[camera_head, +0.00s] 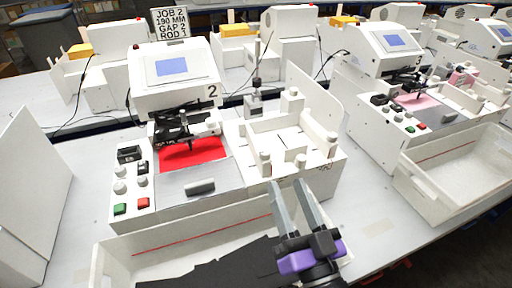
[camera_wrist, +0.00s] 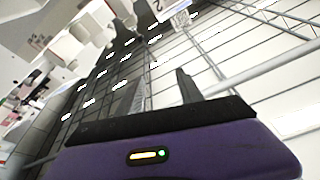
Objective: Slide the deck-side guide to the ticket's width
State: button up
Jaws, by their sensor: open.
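Nothing shows between the fingers in the wrist view (camera_wrist: 160,84).
A white open tray (camera_head: 112,268) lies in front of machine 2, partly hidden by my arm. A control panel (camera_head: 133,183) with knobs and green and red buttons is at the left. A similar machine (camera_head: 393,50) and tray (camera_head: 490,165) stand at the right. Bare table shows between the stations.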

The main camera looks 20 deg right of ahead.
jog(key=w+a+r+n+g+y+b, duration=0.1)
jog(key=w+a+r+n+g+y, duration=0.2)
jog(key=w, duration=0.5)
jog(key=w+a+r+n+g+y+b, duration=0.15)
jog(key=w+a+r+y, duration=0.3)
jog(key=w, duration=0.45)
jog(key=w+a+r+n+g+y+b, duration=0.1)
jog(key=w+a+r+n+y, duration=0.3)
jog(key=w, duration=0.4)
jog(key=m+g+h+b, duration=0.1)
jog(key=m+g+h, duration=0.3)
jog(key=g+h, duration=0.65)
send_over(257, 142)
jog(key=s, duration=0.2)
jog(key=f, duration=1.2)
jog(key=shift+a+f, duration=0.25)
jog(key=shift+f, duration=0.05)
jog(key=shift+s+d+f+g, duration=0.15)
jog(key=shift+s+d+g, duration=0.1)
jog(key=shift+g, duration=0.15)
jog(key=shift+x, duration=3.85)
jog(key=shift+w+a, duration=0.1)
grip_shut()
